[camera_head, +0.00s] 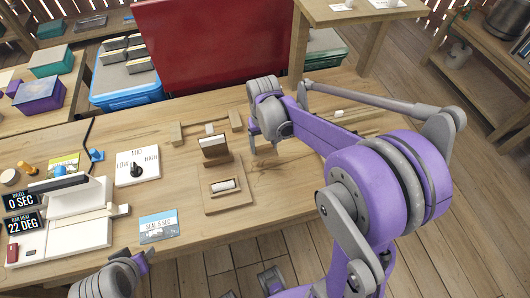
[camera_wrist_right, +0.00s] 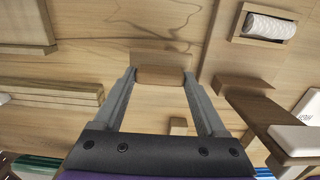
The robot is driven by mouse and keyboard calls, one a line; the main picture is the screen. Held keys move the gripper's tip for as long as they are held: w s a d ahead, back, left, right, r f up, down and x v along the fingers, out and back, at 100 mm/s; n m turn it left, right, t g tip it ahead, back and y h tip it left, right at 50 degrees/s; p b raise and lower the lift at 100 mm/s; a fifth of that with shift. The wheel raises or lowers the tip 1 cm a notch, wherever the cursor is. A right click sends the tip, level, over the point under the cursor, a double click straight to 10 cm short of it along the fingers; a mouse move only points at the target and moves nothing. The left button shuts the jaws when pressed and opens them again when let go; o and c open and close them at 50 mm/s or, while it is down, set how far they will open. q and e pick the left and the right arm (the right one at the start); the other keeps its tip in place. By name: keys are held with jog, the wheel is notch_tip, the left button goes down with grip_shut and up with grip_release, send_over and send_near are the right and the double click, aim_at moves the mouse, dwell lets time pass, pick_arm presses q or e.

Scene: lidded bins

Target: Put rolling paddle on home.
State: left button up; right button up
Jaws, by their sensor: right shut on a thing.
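My right gripper (camera_head: 264,148) is low over the wooden workbench, right of the wooden stand. In the right wrist view its two fingers (camera_wrist_right: 160,82) are closed on the sides of a small wooden block, apparently the rolling paddle's grip (camera_wrist_right: 160,76). A flat wooden part (camera_wrist_right: 160,57) shows just beyond it. The paddle is hard to make out in the head view. No spot marked as home can be identified. Part of my left arm (camera_head: 105,281) shows at the bottom left; its jaw state is unclear.
The wooden stand (camera_head: 213,203) has a white roller (camera_head: 223,186) and an upright block (camera_head: 214,148). Small wooden posts (camera_head: 236,120) stand behind.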

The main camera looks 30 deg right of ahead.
aim_at(264, 151)
jog(key=shift+d+f, duration=0.1)
jog(key=shift+f, duration=2.25)
jog(key=shift+f, duration=0.2)
jog(key=o, duration=1.4)
jog(key=shift+r, duration=0.6)
notch_tip(264, 151, up, 11)
jog(key=shift+r+p, duration=0.1)
jog(key=shift+p, duration=0.3)
jog(key=s+a+f+n+t, duration=0.1)
jog(key=s+a+t, duration=0.1)
jog(key=s, duration=0.5)
jog(key=s+a+f+n+t, duration=0.1)
jog(key=s+a+t, duration=0.2)
jog(key=s, duration=0.5)
jog(key=shift+s+a+f+n+t, duration=0.2)
jog(key=shift+a+n+t, duration=0.1)
jog(key=shift+a, duration=0.6)
